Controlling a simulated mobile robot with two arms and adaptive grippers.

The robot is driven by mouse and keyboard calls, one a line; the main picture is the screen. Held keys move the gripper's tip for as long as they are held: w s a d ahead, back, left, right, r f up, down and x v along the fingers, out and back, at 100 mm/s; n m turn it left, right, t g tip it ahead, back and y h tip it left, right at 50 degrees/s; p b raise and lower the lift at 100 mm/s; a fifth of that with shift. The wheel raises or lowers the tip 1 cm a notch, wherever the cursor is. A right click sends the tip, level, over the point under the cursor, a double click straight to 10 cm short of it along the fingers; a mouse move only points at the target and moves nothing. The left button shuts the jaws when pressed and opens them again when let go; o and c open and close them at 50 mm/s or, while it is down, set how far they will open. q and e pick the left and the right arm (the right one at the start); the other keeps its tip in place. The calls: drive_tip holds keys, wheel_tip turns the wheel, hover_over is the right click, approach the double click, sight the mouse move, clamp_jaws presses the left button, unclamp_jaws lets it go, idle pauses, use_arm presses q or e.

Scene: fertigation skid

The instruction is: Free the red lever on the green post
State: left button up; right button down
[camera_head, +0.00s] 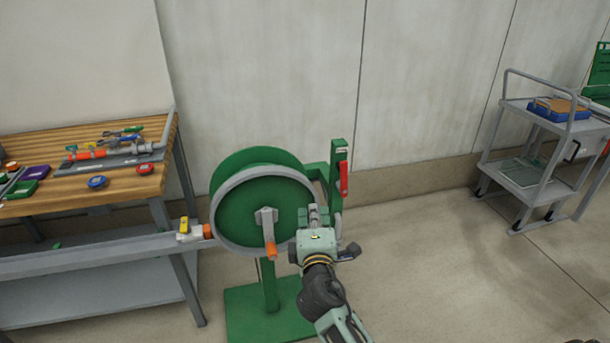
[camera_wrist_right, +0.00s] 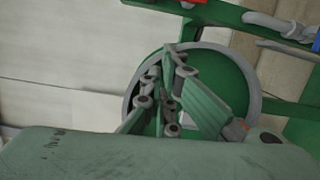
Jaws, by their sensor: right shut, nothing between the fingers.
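The red lever (camera_head: 343,179) hangs upright along the top of the green post (camera_head: 336,198), to the right of the large green reel (camera_head: 240,205). My right gripper (camera_head: 318,210) is shut and empty. In the head view it appears in front of the reel's right rim, below and left of the lever. In the right wrist view my gripper fingers (camera_wrist_right: 172,90) cover part of the reel (camera_wrist_right: 232,82). A small red piece (camera_wrist_right: 192,2) at the top edge may be the lever; I cannot tell. My left gripper is not in view.
The reel has a crank with an orange handle (camera_head: 270,250) close to my right gripper. A wooden-topped workbench (camera_head: 130,185) with fittings stands left. A grey cart (camera_head: 530,180) stands right. Floor between post and cart is clear.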

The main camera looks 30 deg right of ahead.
sight(342, 177)
drive_tip(key=w+d+r, duration=0.2)
drive_tip(key=w+d, duration=0.6)
drive_tip(key=shift+d+r, duration=0.3)
drive_tip(key=shift+d, duration=0.05)
drive_tip(key=shift+s, duration=0.1)
drive_tip(key=shift+s+d+r+m+p, duration=0.15)
drive_tip(key=shift+d+r+m+p, duration=0.3)
drive_tip(key=shift+d+m+p, duration=0.25)
